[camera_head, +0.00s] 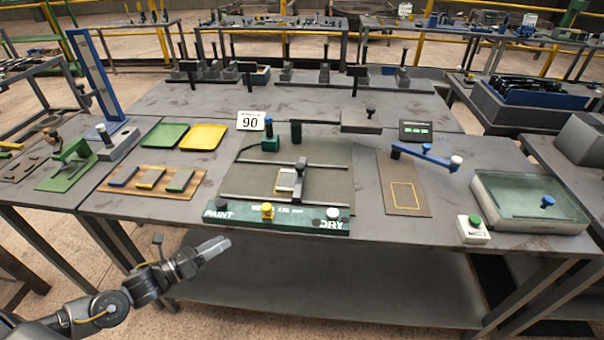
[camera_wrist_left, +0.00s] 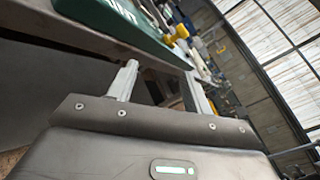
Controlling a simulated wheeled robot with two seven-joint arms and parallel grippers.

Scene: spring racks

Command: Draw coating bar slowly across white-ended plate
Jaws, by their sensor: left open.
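The coating bar (camera_head: 299,170) is a dark bar with a black knob, set across two rails on the coating station (camera_head: 247,188) in the middle of the table. A plate with a white end (camera_head: 286,181) lies on the bed, beside the bar on its left. My left gripper (camera_head: 222,246) is open and empty, in front of the table's front edge and below the PAINT end. In the left wrist view its two fingers (camera_wrist_left: 162,85) are apart. My right gripper is not in view.
Three small plates (camera_head: 151,178) lie on a brown board at left, with green (camera_head: 166,134) and yellow (camera_head: 203,137) trays behind. At right are a blue lever (camera_head: 422,156), a green button box (camera_head: 473,229) and a glass-topped box (camera_head: 530,200).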

